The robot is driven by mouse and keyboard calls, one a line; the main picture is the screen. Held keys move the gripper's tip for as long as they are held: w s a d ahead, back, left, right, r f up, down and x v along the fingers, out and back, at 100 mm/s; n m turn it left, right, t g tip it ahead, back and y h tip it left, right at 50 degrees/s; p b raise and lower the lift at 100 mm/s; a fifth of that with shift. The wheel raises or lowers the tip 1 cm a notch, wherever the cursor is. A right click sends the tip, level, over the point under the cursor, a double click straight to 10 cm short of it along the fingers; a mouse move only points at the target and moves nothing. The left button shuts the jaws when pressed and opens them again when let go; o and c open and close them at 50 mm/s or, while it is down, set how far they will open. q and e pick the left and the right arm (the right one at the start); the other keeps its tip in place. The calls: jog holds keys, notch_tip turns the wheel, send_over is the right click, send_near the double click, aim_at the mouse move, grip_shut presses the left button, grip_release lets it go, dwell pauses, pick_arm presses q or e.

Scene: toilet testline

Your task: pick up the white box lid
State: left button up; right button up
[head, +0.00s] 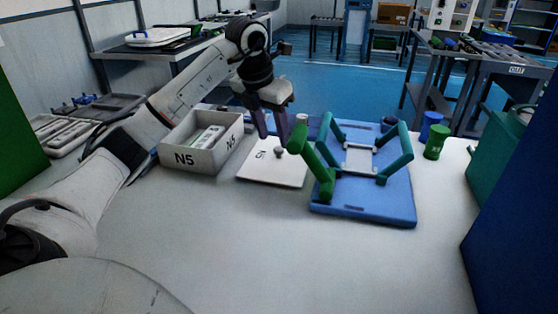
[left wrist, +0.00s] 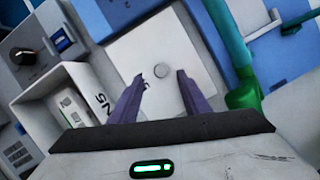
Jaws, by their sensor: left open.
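The white box lid (head: 262,170) lies flat on the white table, marked N5, with a small round knob (head: 279,152) on top. It also shows in the left wrist view (left wrist: 140,52), where its knob (left wrist: 161,70) sits ahead of the fingers. My left gripper (head: 276,133) is above the lid's far part, its two purple fingers pointing down, open and empty. In the left wrist view the fingers (left wrist: 158,92) are spread on either side of the line to the knob. The right gripper is not in view.
An open white box (head: 196,158) marked N5, holding a white item, stands left of the lid. A blue board (head: 382,208) with green clamp arms (head: 318,165) lies close on the right. A green cylinder (head: 436,142) stands farther right. The front of the table is clear.

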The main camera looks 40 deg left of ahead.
aim_at(279, 148)
pick_arm(q)
jog(key=x, duration=0.4)
jog(key=shift+w+d+f, duration=0.1)
jog(key=shift+w+f, duration=0.05)
grip_shut()
jog(key=shift+r, duration=0.2)
